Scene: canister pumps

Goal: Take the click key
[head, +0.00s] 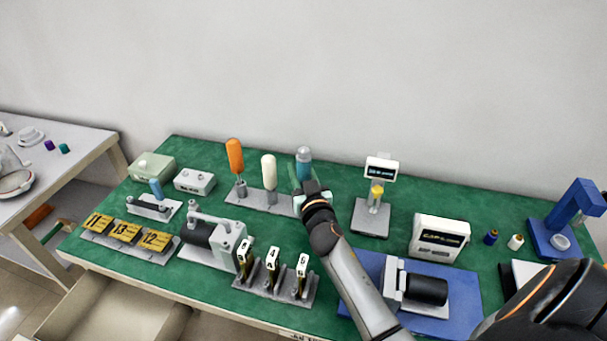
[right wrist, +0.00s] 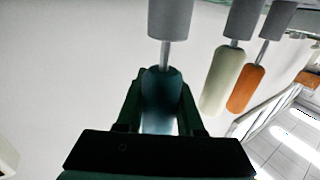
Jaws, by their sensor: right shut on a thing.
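A tool with a teal-blue handle (head: 304,158) stands upright at the right end of a grey rack (head: 247,199), beside a white-handled tool (head: 269,170) and an orange-handled tool (head: 234,156). My right gripper (head: 308,188) is at the teal handle. In the right wrist view the fingers are shut around the teal handle (right wrist: 160,92), whose thin shaft still runs into a grey post (right wrist: 170,18). The white handle (right wrist: 219,80) and orange handle (right wrist: 245,88) are beside it, clear of the fingers. No label shows which tool is the click key. My left gripper is out of view.
A small scale with a display (head: 381,168) stands right of the rack, near a white box (head: 440,238). A grey pump (head: 215,238) and a stand with numbered tags (head: 272,283) are in front. My right forearm crosses above the green table (head: 330,252).

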